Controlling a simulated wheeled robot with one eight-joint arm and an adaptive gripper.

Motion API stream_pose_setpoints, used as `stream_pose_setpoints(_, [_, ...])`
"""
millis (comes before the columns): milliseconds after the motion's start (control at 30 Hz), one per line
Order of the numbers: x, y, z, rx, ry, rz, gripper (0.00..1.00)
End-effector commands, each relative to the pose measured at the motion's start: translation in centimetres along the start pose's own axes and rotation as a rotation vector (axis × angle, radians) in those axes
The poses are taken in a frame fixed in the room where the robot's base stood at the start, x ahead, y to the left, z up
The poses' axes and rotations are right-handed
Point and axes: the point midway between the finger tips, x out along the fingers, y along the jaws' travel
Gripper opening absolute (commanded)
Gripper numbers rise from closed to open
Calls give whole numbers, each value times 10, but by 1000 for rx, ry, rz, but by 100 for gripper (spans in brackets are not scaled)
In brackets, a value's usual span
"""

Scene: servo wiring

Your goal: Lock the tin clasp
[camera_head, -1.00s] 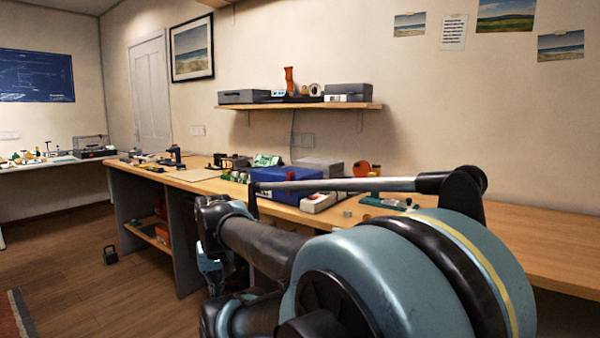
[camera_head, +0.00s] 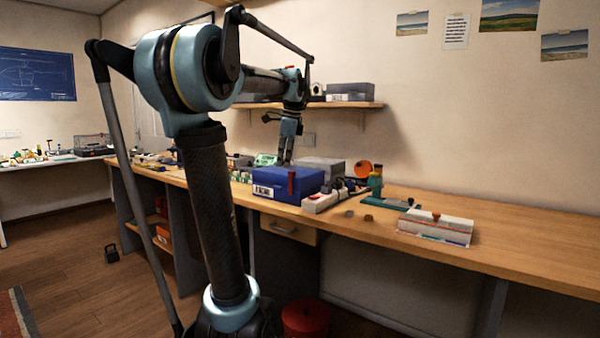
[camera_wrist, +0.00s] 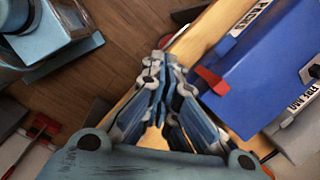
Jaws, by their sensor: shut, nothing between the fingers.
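A blue tin (camera_head: 270,184) with a pale label stands near the front edge of the workbench. Its red clasp (camera_head: 291,183) shows as an upright strip on the near side. In the wrist view the blue tin (camera_wrist: 262,75) is at the upper right, and its red clasp (camera_wrist: 211,80) juts from the edge facing my fingers. My gripper (camera_head: 283,162) points down, above and behind the tin in the head view. In the wrist view my gripper (camera_wrist: 163,65) is shut and empty, apart from the clasp. Whether the clasp is latched is unclear.
A grey case (camera_head: 322,166) stands behind the tin. A white strip-like block (camera_head: 324,200) lies right of it. A white box with a red knob (camera_head: 436,228) lies farther right on the workbench (camera_head: 520,250). The bench's right part is clear. A drawer (camera_head: 290,229) is below.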

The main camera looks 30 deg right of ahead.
Motion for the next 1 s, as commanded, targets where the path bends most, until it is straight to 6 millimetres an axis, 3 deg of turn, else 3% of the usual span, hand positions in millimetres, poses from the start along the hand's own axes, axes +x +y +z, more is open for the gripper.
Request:
stream_pose_setpoints(100, [-26, -33, -42, 227, -12, -7, 0])
stream_pose_setpoints(333, [-53, -63, -91, 496, -32, -12, 0])
stream_pose_setpoints(500, [-58, -68, -102, 553, -36, -13, 0])
stream_pose_setpoints(800, [-58, -68, -101, 552, -36, -13, 0])
stream_pose_setpoints(1000, [-44, -68, -100, 550, -36, -13, 0])
